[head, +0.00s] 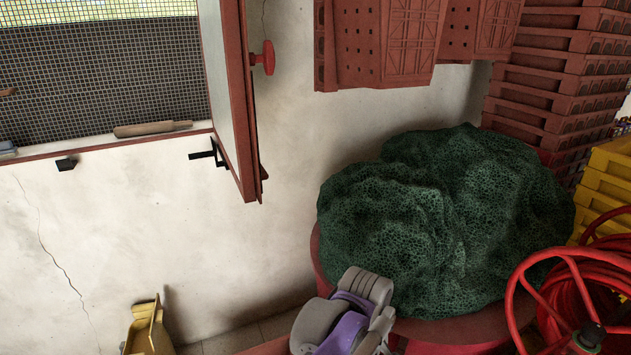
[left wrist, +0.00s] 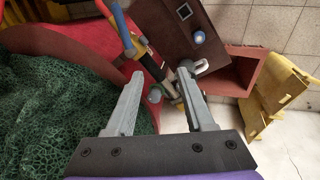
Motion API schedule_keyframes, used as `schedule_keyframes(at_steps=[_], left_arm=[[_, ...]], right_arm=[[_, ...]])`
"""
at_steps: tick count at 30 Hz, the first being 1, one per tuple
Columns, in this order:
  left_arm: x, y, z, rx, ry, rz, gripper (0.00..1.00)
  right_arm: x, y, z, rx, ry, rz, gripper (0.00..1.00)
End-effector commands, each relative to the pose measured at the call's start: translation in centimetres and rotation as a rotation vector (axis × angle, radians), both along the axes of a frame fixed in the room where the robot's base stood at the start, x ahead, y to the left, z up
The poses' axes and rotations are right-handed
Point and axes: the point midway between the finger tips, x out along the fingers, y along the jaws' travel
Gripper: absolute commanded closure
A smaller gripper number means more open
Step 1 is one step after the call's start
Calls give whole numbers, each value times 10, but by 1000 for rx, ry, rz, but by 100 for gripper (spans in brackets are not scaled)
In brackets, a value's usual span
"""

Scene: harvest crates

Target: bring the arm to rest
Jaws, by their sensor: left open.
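My left gripper (left wrist: 160,74) shows in the left wrist view with its two grey fingers apart. I see nothing held between them. Some tools with blue, orange and black parts (left wrist: 128,32) lie behind the fingertips; I cannot tell how far off they are. In the head view a grey and purple section of my arm shows at the bottom centre, in front of a heap of green netting. The gripper's fingers are not visible there. My right gripper is in neither view.
Green netting (head: 450,215) fills a red round container (head: 470,330); the netting also shows in the left wrist view (left wrist: 60,110). A red hose reel (head: 570,290) and yellow crates (head: 605,180) stand right. Red crates (head: 555,90) are stacked behind. An open window shutter (head: 235,100) juts out upper left.

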Motion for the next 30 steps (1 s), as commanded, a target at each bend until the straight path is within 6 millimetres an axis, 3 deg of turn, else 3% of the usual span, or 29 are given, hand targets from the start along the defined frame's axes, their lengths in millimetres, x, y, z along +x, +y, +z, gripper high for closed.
schedule_keyframes(at_steps=[1, 6, 12, 15, 21, 30], left_arm=[[-4, 37, 5, 9, -28, -14, 47], [-31, 136, 7, 56, -127, -115, 47], [-86, 230, -9, 148, -236, -229, 47], [-115, 263, -23, 202, -280, -282, 47], [-151, 297, -46, 283, -326, -354, 47], [-159, 303, -52, 303, -336, -376, 47]], right_arm=[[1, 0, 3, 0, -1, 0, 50], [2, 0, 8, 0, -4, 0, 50], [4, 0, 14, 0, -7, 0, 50], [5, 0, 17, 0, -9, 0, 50], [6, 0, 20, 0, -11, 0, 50], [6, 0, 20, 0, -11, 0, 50]])
